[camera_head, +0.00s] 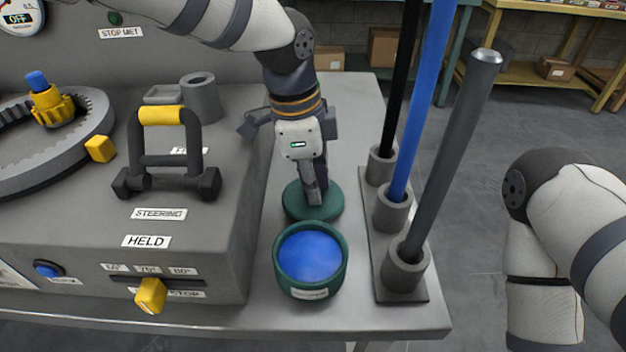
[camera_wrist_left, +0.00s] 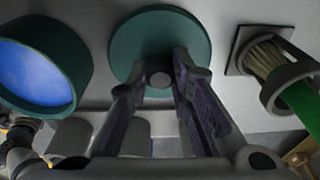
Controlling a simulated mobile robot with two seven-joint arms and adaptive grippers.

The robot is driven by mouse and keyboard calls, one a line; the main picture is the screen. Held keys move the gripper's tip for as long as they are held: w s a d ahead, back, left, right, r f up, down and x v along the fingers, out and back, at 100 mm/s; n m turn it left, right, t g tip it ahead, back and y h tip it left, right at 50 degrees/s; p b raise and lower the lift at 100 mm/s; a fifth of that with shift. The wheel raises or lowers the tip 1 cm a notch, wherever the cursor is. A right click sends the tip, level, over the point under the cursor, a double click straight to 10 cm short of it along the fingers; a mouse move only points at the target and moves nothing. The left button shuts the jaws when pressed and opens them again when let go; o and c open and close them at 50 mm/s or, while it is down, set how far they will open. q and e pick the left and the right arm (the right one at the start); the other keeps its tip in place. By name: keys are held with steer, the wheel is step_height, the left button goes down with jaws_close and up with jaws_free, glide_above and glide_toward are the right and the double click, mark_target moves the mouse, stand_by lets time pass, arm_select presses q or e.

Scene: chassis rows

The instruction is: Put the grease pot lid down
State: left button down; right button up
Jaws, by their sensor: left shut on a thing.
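The grease pot lid (camera_head: 294,204) is a flat dark green disc just behind the pot in the head view. It also shows in the left wrist view (camera_wrist_left: 140,36), with a small grey knob (camera_wrist_left: 159,78) at its middle. My left gripper (camera_head: 314,196) points down and is shut on the lid's knob. The lid looks level and very near the tabletop; I cannot tell whether it touches. The grease pot (camera_head: 311,290) is green, open and filled with blue grease (camera_head: 310,256). My right gripper is out of view; only my right arm shows.
A rack (camera_head: 402,292) with black, blue and grey rods stands right of the pot. A grey machine housing (camera_head: 225,235) with a yellow-topped handle (camera_head: 161,116) is on the left. The left wrist view shows a brush (camera_wrist_left: 297,98) in a holder. Bare tabletop (camera_head: 352,105) lies behind the lid.

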mark_target(302, 197)
arm_select(q)
steer(key=c, duration=1.4)
jaws_free()
steer(key=shift+f, duration=0.1)
steer(key=shift+c, duration=0.2)
step_height(302, 197, up, 12)
steer(key=a, duration=0.1)
steer(key=shift+a, duration=0.4)
steer(key=shift+s, duration=0.1)
